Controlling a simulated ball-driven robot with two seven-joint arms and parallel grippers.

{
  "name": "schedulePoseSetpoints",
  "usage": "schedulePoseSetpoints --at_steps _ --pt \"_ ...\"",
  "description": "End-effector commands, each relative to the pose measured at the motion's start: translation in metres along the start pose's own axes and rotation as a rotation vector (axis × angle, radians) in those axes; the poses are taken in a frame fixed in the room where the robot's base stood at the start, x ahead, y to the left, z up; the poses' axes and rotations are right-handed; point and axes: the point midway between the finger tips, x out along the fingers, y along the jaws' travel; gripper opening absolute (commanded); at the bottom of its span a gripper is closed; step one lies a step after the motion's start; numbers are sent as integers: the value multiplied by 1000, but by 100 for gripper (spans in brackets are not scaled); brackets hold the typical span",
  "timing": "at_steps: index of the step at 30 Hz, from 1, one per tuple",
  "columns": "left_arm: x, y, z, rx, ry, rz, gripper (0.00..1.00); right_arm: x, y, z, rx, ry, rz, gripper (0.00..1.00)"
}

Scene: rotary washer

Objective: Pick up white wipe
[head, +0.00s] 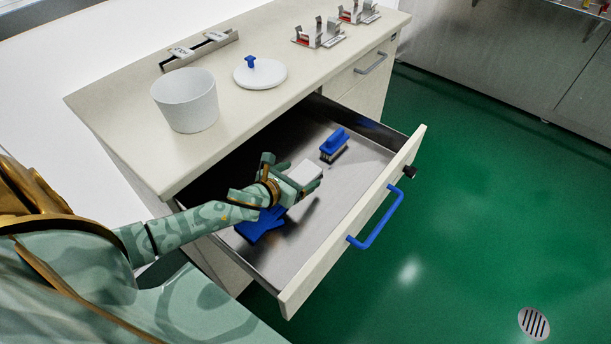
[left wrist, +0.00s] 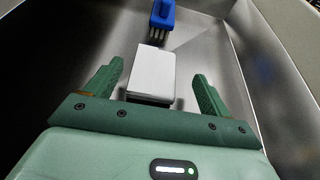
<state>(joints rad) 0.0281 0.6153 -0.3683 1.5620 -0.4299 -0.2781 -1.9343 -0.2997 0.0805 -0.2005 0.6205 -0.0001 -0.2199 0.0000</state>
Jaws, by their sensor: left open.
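The white wipe is a white block-like stack (head: 305,173) in the open drawer (head: 335,240). In the left wrist view the white wipe (left wrist: 152,73) lies ahead of my left gripper, centred between its two fingers. My left gripper (head: 311,187) is inside the drawer, right at the wipe. In the left wrist view my left gripper (left wrist: 155,85) is open, with a finger on each side of the wipe and gaps visible on both sides. My right gripper is not in view.
A blue brush (head: 334,144) lies behind the wipe and a blue item (head: 262,226) lies under my left arm. The drawer front has a blue handle (head: 376,217). A white bucket (head: 187,100) and a round lid (head: 260,75) stand on the counter (head: 130,90).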

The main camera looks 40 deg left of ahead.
Motion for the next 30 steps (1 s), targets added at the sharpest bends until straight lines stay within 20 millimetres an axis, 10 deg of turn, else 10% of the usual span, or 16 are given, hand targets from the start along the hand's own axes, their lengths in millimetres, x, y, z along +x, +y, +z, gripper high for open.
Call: schedulePoseSetpoints --at_steps 15,21,30 --pt "45 5 -3 -1 0 0 82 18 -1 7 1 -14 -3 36" --pt "45 6 -3 -1 0 0 34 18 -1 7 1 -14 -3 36" --pt "44 6 -2 -1 0 0 34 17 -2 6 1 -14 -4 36"
